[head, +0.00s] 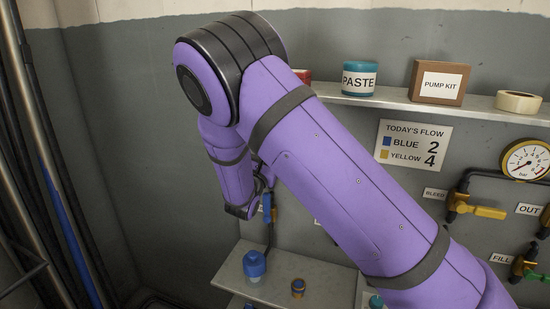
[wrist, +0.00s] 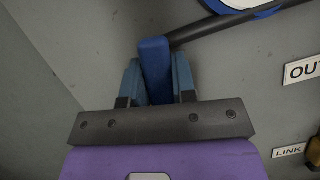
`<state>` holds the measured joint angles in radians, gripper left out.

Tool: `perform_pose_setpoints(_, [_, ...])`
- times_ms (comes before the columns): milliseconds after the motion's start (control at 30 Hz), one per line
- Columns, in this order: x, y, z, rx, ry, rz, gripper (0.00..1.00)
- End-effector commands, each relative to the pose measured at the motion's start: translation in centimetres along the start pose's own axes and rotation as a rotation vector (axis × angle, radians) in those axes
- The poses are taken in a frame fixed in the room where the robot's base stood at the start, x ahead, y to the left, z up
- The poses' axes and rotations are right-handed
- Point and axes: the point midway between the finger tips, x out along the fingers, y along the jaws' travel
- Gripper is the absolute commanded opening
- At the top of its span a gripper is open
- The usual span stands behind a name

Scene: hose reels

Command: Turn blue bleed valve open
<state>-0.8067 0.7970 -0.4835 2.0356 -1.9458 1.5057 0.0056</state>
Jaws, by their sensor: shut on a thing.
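A blue lever handle (wrist: 153,48) stands between the two blue-grey fingers of my gripper (wrist: 157,78) in the wrist view. My gripper is shut on it, with a finger on each side. A dark pipe (wrist: 225,28) runs up and right from beside the handle. In the head view, my gripper is small and partly hidden behind my purple arm. A blue part (head: 267,207) shows beside it, near the wall. The label of this valve is not visible, and my arm hides much of its surroundings.
A yellow lever (head: 488,212) sits near a BLEED label (head: 434,194) at right, below a gauge (head: 527,160). Below my gripper, a low shelf (head: 312,279) holds a blue-capped item (head: 254,264). A blue-rimmed round part (wrist: 240,4) is at the wrist view's top edge.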

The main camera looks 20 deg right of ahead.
Motion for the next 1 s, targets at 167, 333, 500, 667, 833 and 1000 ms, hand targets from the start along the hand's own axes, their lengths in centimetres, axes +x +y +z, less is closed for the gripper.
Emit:
perform_pose_setpoints(167, [-0.1,0.8,-0.1,-0.1,0.003,0.044,0.0])
perform_pose_setpoints(333, [-0.2,1.2,-0.2,-0.162,0.004,0.069,0.0])
perform_pose_setpoints(500, [-0.2,1.4,-0.3,-0.194,0.004,0.082,0.0])
perform_pose_setpoints(667, [-0.2,1.5,-0.3,-0.203,0.005,0.086,0.0])
perform_pose_setpoints(833, [-0.2,1.5,-0.3,-0.204,0.005,0.086,0.0])
perform_pose_setpoints(1000, [-0.2,1.5,-0.3,-0.204,0.005,0.086,0.32])
